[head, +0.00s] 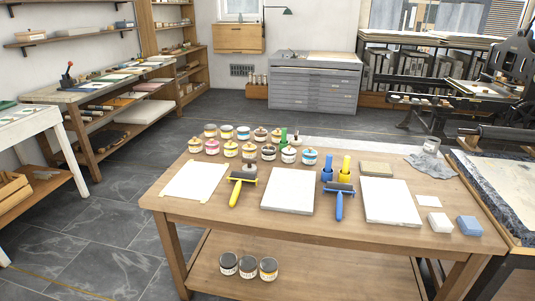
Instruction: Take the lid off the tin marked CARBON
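Several small tins stand in a cluster at the back left of the wooden table (222,215). Among them are a pink-banded tin (212,147), a yellow-banded tin (231,149), a tin with a dark label (288,155) and a blue-banded tin (310,157). Some have tan, knobbed tops. The lettering is too small to read, so I cannot tell which tin is marked CARBON. Neither of my grippers is in view.
White slabs (288,190) (390,201) and a white sheet (195,180) lie on the table. A yellow roller (235,194), a blue roller (338,205) and a blue sponge (469,226) lie among them. A press bed (505,190) adjoins the right. Floor (110,225) is clear at left.

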